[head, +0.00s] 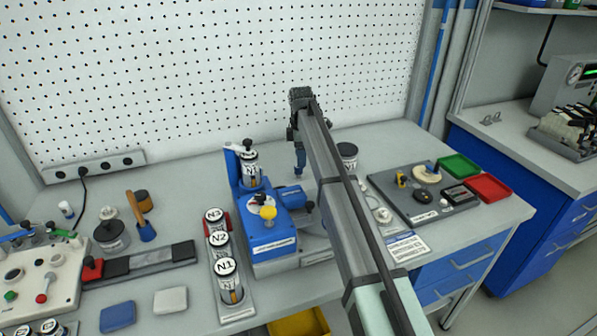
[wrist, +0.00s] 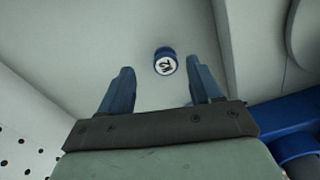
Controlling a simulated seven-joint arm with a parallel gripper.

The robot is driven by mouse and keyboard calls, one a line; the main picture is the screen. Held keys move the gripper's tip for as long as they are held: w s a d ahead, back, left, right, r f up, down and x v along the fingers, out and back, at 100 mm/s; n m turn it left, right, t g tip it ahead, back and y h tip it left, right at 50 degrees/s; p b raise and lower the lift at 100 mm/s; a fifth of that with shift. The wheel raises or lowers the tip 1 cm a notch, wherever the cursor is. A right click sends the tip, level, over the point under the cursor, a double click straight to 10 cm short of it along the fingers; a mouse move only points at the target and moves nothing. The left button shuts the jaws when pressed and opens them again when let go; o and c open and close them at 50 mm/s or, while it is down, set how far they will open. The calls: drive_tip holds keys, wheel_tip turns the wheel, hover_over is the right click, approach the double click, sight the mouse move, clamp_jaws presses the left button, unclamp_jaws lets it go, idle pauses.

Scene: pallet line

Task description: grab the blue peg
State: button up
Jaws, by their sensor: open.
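A short blue round piece (wrist: 165,62) with a white, dark-lettered top shows in the wrist view, and it is the likeliest blue peg. It lies beyond my fingertips, within the sideways span between them, and the fingers do not touch it. My gripper (wrist: 159,86) is open and empty, with a blue finger on each side. In the head view my gripper (head: 299,170) points down over the back of the bench, right of the blue fixture (head: 272,248). I cannot surely pick out the blue piece in the head view.
A labelled round container (head: 347,152) stands just right of my arm. A rack of N1, N2 and N3 canisters (head: 220,240) stands left of the fixture. A grey tray (head: 420,213) with small parts lies right, near green (head: 460,166) and red (head: 489,188) bins. A pegboard (head: 200,75) rises behind.

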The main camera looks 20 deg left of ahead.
sight(299, 172)
drive_tip(key=f, duration=0.5)
drive_tip(key=shift+s, duration=0.4)
drive_tip(key=shift+r, duration=0.1)
drive_tip(key=shift+c, duration=0.2)
drive_tip(key=c, duration=1.1)
